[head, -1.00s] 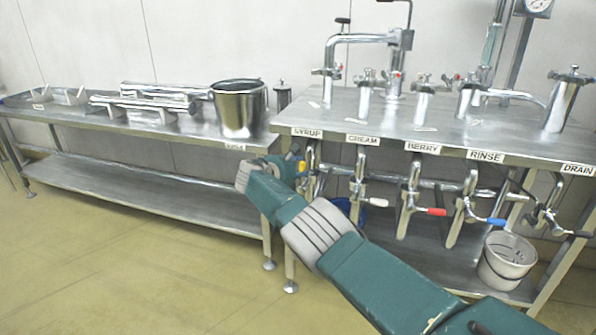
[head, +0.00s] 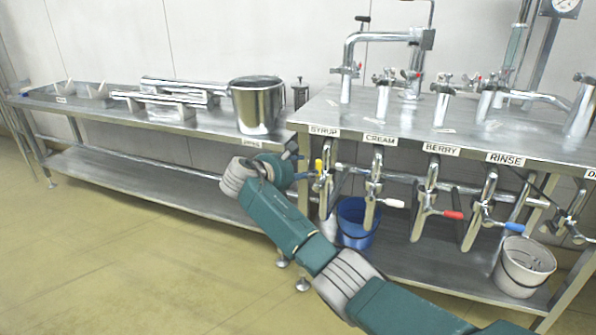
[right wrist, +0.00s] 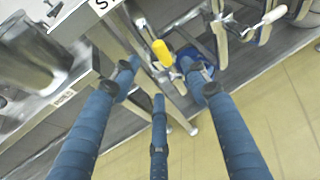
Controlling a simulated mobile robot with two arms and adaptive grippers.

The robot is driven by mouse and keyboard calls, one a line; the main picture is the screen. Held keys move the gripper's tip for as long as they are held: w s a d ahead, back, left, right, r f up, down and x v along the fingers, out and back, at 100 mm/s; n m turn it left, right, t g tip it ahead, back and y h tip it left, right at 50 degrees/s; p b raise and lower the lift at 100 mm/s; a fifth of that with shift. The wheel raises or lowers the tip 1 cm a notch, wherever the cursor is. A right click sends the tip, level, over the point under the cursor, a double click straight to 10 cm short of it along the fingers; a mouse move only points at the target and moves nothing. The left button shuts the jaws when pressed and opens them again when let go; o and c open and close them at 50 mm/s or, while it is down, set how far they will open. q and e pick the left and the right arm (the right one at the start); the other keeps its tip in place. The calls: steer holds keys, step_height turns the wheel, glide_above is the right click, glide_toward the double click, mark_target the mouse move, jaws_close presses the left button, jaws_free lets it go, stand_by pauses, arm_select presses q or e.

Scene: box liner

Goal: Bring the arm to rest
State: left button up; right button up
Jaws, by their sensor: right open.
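My right arm (head: 290,225) reaches from the lower right of the head view to the syrup end of the tap bench. My right gripper (head: 312,170) is close to the yellow-handled lever (head: 319,168) under the SYRUP label. In the right wrist view my right gripper (right wrist: 160,85) has its blue fingers spread, with nothing between them. The yellow handle (right wrist: 162,52) lies beyond the fingertips there; I cannot tell whether any finger touches it. My left gripper is in neither view.
The tap bench (head: 430,125) has levers with white, red and blue handles. A blue bucket (head: 357,222) and a white bucket (head: 524,265) stand on its lower shelf. A steel pot (head: 257,105) stands on the left bench (head: 200,125). The floor (head: 120,240) at left is clear.

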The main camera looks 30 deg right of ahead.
steer(key=shift+v, duration=0.95)
